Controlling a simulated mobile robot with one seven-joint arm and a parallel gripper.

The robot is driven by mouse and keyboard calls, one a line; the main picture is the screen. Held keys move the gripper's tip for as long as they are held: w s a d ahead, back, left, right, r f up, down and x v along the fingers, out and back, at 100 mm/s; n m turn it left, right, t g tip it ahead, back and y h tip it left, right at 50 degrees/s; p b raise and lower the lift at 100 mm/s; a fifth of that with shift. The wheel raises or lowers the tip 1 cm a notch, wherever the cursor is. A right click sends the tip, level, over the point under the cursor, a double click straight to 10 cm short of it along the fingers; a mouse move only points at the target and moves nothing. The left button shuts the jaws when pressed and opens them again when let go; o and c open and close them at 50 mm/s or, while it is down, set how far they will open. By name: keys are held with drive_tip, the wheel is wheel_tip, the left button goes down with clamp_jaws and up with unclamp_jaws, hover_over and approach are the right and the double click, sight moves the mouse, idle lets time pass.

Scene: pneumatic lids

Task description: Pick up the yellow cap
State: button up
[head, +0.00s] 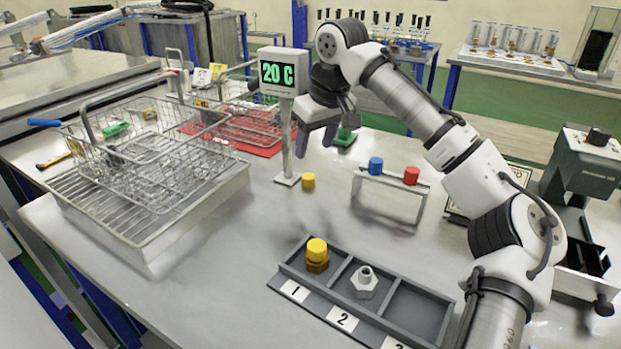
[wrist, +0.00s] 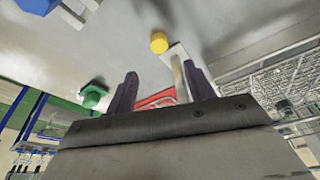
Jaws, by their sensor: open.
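A small yellow cap (head: 308,181) lies on the grey table by the foot of the temperature display post. It also shows in the wrist view (wrist: 159,42), beyond the fingertips. A second yellow cap (head: 317,246) sits on a brass fitting (head: 317,264) in compartment 1 of the grey tray. My gripper (head: 316,143) is open and empty, its dark purple fingers pointing down. It is above the table, beside the display post and apart from the loose cap. In the wrist view, the two fingers (wrist: 161,84) stand apart with nothing between them.
The display (head: 279,74) reading 20 C stands close left of my gripper. A rack (head: 390,186) holds a blue cap (head: 375,165) and a red cap (head: 411,175). A metal nut fitting (head: 364,284) is in the tray's middle compartment. A wire basket (head: 150,165) stands left.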

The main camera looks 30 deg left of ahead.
sight(308, 176)
drive_tip(key=x, duration=0.3)
drive_tip(key=shift+d+x, duration=0.15)
drive_tip(key=shift+x, duration=1.2)
drive_tip(key=shift+d+x, duration=0.15)
drive_tip(key=shift+x, duration=1.25)
drive_tip(key=shift+s, duration=0.2)
drive_tip(key=c, duration=1)
